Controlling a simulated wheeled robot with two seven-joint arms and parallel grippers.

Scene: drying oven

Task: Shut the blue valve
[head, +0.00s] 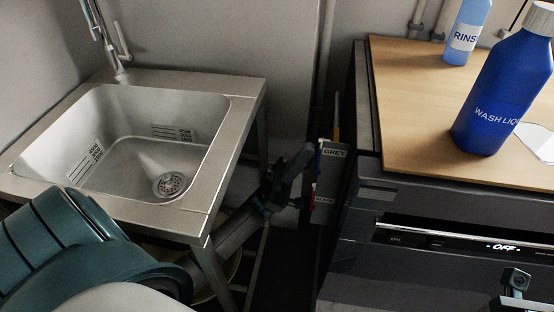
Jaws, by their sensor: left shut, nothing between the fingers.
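A small blue part (318,158), which looks like the blue valve's handle, shows at the left edge of a grey panel in the gap between the sink and the oven. Most of it is hidden, and I cannot tell how it is turned. My left gripper (303,158) reaches in from the lower left, past the sink's front corner. It is shut and empty, with its tips just left of the blue part. I cannot tell whether they touch.
The steel sink (235,85) is left. The dark oven (400,210), its display reading OFF, is right, with a wash bottle (503,95) and rinse bottle (466,30) on its wooden top.

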